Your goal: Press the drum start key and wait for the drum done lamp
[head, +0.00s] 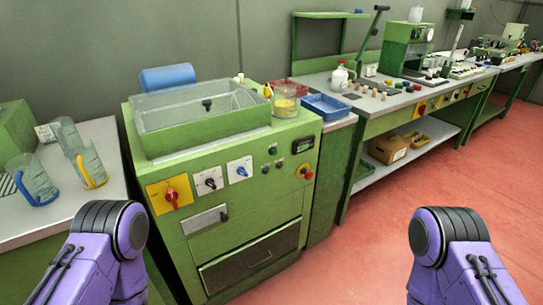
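A green machine (250,217) stands in the middle, with a clear-lidded trough (200,106) on top. Its sloped front panel carries a red rotary switch (172,196) on a yellow plate, a black knob (210,184) and a blue knob (241,171) on white plates. Right of these are small dark green buttons (272,150), a dark display (302,145) and a red mushroom button (306,172) on yellow. I cannot read any labels, so I cannot tell which is the drum start key or the done lamp. No lamp looks clearly lit. My purple arms show at the bottom corners; both grippers are out of view.
Clear jugs (32,178) with blue and yellow handles stand on the left bench. A yellow-filled beaker (285,103) sits on the machine's top right. A blue tray (326,107) and a workbench (385,101) with small parts lie to the right. The red floor (375,230) is clear.

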